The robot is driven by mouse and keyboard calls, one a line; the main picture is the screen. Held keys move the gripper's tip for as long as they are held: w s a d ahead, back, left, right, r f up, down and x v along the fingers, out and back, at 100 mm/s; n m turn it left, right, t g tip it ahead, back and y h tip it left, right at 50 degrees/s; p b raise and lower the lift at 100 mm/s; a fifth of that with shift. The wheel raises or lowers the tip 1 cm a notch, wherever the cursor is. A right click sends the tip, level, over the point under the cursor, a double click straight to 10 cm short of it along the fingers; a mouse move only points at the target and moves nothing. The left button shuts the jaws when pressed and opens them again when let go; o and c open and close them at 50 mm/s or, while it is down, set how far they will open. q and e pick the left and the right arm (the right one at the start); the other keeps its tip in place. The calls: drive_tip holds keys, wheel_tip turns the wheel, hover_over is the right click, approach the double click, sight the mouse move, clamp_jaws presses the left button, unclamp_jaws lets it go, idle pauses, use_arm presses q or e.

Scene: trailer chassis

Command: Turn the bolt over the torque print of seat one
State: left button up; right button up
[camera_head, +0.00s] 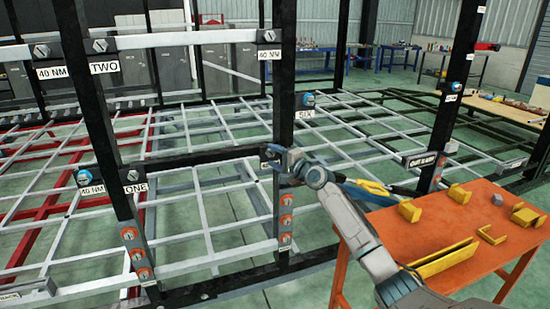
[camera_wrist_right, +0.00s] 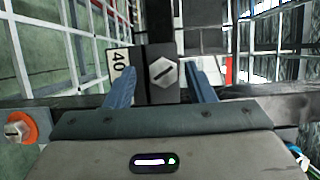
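In the right wrist view a grey slotted hex bolt (camera_wrist_right: 164,72) sits on a dark post, beside a white torque print reading 40 (camera_wrist_right: 120,62). My right gripper (camera_wrist_right: 148,68) is open; its two blue fingers stand either side of the bolt with gaps, and I see no contact. In the head view my right gripper (camera_head: 287,160) is at the middle post, hiding most of that bolt and print. The seat label ONE (camera_head: 135,188) is on the left post, near a blue-ringed bolt (camera_head: 84,177) over a 40 NM print (camera_head: 92,190). My left gripper is not in view.
An orange table (camera_head: 430,235) with yellow parts stands at the right, close under my right arm. Orange-ringed bolts (camera_head: 286,221) run down the posts. Label TWO (camera_head: 104,67) is above left; a blue-ringed bolt (camera_head: 308,99) is above label SIX (camera_head: 303,115).

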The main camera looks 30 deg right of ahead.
drive_tip(key=s+d, duration=0.1)
drive_tip(key=s, duration=0.9)
drive_tip(key=shift+s+d+b, duration=0.35)
